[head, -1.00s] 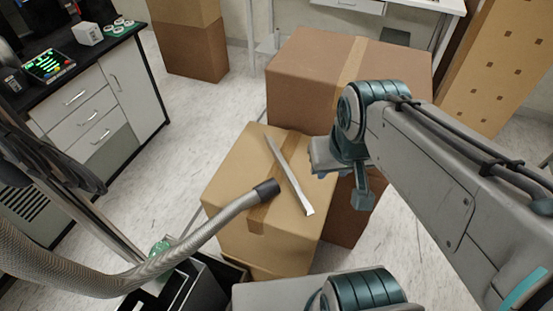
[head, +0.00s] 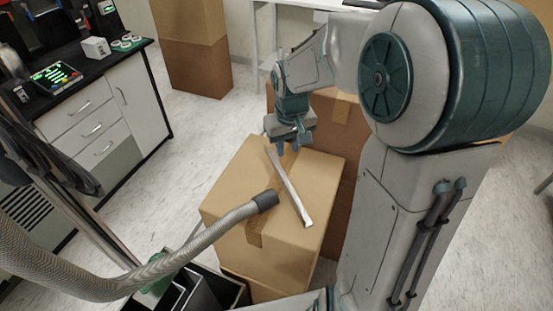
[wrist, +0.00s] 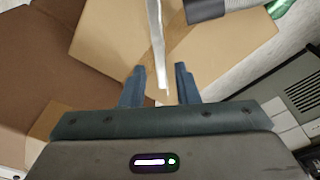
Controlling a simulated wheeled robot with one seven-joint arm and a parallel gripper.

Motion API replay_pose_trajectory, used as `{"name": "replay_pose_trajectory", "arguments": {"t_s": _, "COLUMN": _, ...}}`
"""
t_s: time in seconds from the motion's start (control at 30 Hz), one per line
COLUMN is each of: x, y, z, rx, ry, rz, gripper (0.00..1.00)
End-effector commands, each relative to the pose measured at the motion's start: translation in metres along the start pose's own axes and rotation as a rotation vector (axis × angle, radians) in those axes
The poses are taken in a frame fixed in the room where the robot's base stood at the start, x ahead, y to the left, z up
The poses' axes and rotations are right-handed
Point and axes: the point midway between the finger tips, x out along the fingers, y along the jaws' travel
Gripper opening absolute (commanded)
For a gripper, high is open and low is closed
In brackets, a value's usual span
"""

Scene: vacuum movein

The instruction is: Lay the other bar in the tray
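A flat metal bar (head: 289,187) lies on top of a cardboard box (head: 225,195), running from its far side toward its near right edge. My gripper (head: 289,145) is over the far end of the bar. In the wrist view my gripper (wrist: 159,82) is open, and the end of the bar (wrist: 157,40) shows in line with the gap between its fingers. I cannot tell whether the fingers reach down to the bar's height.
A ribbed grey hose (head: 190,255) with a dark nozzle (head: 265,200) reaches over the box beside the bar. Larger boxes stand behind, and a black-topped cabinet (head: 100,115) is at the left. Floor between is clear.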

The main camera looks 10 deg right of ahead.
Motion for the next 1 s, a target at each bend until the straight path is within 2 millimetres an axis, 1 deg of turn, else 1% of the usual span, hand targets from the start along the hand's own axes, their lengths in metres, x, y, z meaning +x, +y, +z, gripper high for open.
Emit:
{"name": "replay_pose_trajectory", "arguments": {"t_s": 0.03, "x": 0.009, "y": 0.002, "z": -0.006, "rx": -0.002, "ry": -0.007, "rz": -0.012, "gripper": 0.28}}
{"name": "replay_pose_trajectory", "arguments": {"t_s": 0.13, "x": 0.017, "y": 0.003, "z": -0.014, "rx": -0.007, "ry": -0.011, "rz": -0.027, "gripper": 0.28}}
{"name": "replay_pose_trajectory", "arguments": {"t_s": 0.27, "x": 0.026, "y": 0.003, "z": -0.018, "rx": -0.011, "ry": -0.013, "rz": -0.036, "gripper": 0.28}}
{"name": "replay_pose_trajectory", "arguments": {"t_s": 0.37, "x": 0.041, "y": 0.002, "z": -0.018, "rx": -0.011, "ry": -0.016, "rz": -0.039, "gripper": 0.28}}
{"name": "replay_pose_trajectory", "arguments": {"t_s": 0.5, "x": 0.069, "y": 0.001, "z": -0.017, "rx": -0.011, "ry": -0.017, "rz": -0.038, "gripper": 0.28}}
{"name": "replay_pose_trajectory", "arguments": {"t_s": 0.63, "x": 0.091, "y": 0.001, "z": -0.017, "rx": -0.01, "ry": -0.014, "rz": -0.037, "gripper": 0.28}}
{"name": "replay_pose_trajectory", "arguments": {"t_s": 0.7, "x": 0.099, "y": 0.0, "z": -0.017, "rx": -0.011, "ry": -0.013, "rz": -0.037, "gripper": 0.28}}
{"name": "replay_pose_trajectory", "arguments": {"t_s": 0.93, "x": 0.112, "y": -0.001, "z": -0.016, "rx": -0.011, "ry": -0.012, "rz": -0.036, "gripper": 0.28}}
{"name": "replay_pose_trajectory", "arguments": {"t_s": 1.0, "x": 0.119, "y": -0.002, "z": -0.014, "rx": -0.01, "ry": -0.016, "rz": -0.037, "gripper": 0.28}}
